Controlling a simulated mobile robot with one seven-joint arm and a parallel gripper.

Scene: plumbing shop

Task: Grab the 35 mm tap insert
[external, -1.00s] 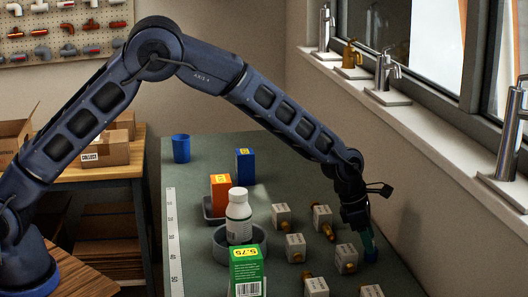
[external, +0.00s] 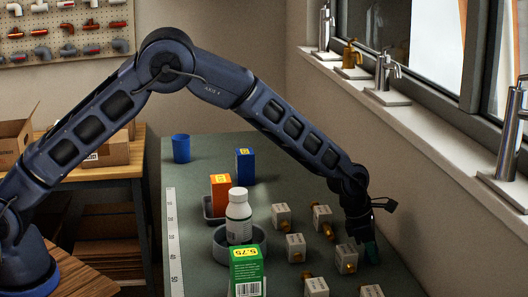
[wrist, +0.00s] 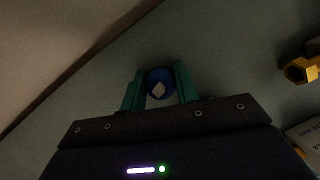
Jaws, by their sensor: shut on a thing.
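My gripper (external: 371,251) is low over the right edge of the green table in the external view, near the wall under the window. In the wrist view its two teal fingers (wrist: 160,70) are closed around a round blue tap insert (wrist: 152,77) with a pale square top. One finger is on each side of it. In the external view the insert is hidden by my gripper. No size marking can be read on it.
Several brass pieces lie beside pale labelled blocks (external: 346,252) left of my gripper; one brass piece (wrist: 300,70) shows in the wrist view. A white bottle (external: 239,220) stands in a grey dish (external: 219,243), with a green box (external: 247,273) in front. The wall is close on the right.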

